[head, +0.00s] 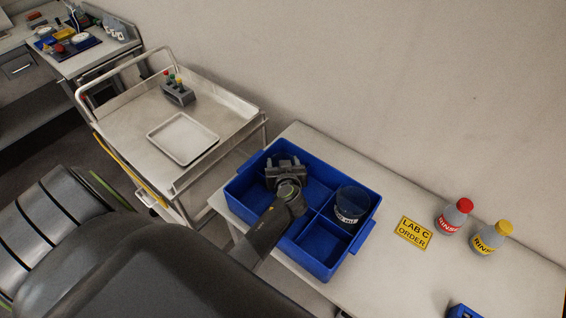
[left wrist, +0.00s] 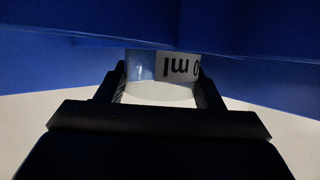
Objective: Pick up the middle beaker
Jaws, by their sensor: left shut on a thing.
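My left gripper (head: 284,168) is over the left part of the blue divided bin (head: 320,268). In the left wrist view, the gripper (left wrist: 160,88) is shut on a clear beaker (left wrist: 143,66) with a white label ending in "ml", which reads upside down. In the head view I cannot make this beaker out from the gripper. Another clear beaker (head: 353,201) with a dark-lettered white label stands in the bin's right compartment, apart from the gripper.
A yellow "LAB C ORDER" sign (head: 414,233) lies right of the bin. Beyond it stand a red-capped bottle (head: 453,217) and a yellow-capped bottle (head: 491,239). A steel cart (head: 215,90) with a white tray (head: 183,138) and a rack (head: 178,93) is at left. A blue object (head: 463,311) shows at the bottom edge.

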